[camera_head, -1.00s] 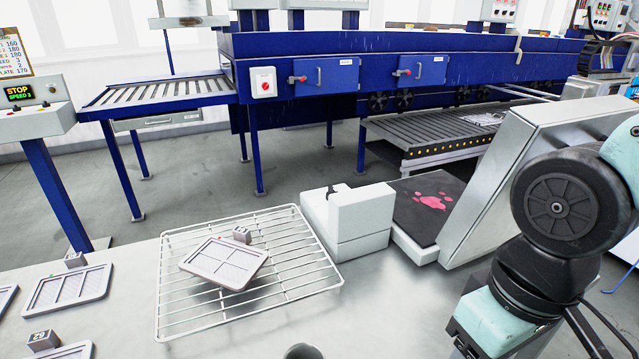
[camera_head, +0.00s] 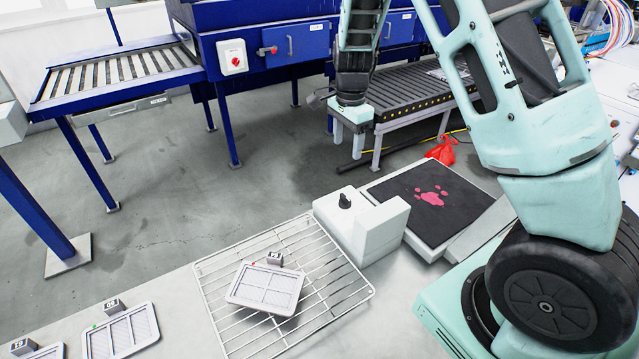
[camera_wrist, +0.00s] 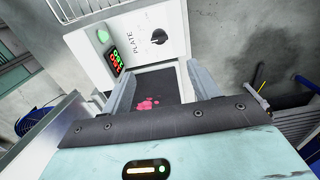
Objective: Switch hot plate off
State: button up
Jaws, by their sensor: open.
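The hot plate (camera_head: 390,185) has a dark square top with pink blotches and a white control box (camera_head: 375,232) at its left end. A black knob (camera_head: 345,201) sits on the box. In the wrist view, the knob (camera_wrist: 158,36) is beside the word PLATE, a lit green lamp (camera_wrist: 103,36) and a display (camera_wrist: 114,60) with green and red digits, too small to read surely. My gripper (camera_wrist: 163,85) is open and empty. Its fingers frame the dark top, with the knob beyond them. In the head view, my gripper (camera_head: 340,112) is apart from the knob, higher in the picture.
A wire rack (camera_head: 215,300) with a grey tray (camera_head: 265,288) stands left of the control box. More trays (camera_head: 120,333) lie at the lower left. A blue machine (camera_head: 285,70) and roller conveyor (camera_head: 410,95) stand behind. A red bag (camera_head: 441,150) is on the floor.

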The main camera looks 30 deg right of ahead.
aim_at(344, 197)
notch_tip(344, 197, down, 17)
jog(key=p, duration=0.4)
jog(key=shift+s, duration=0.1)
jog(key=c, duration=1)
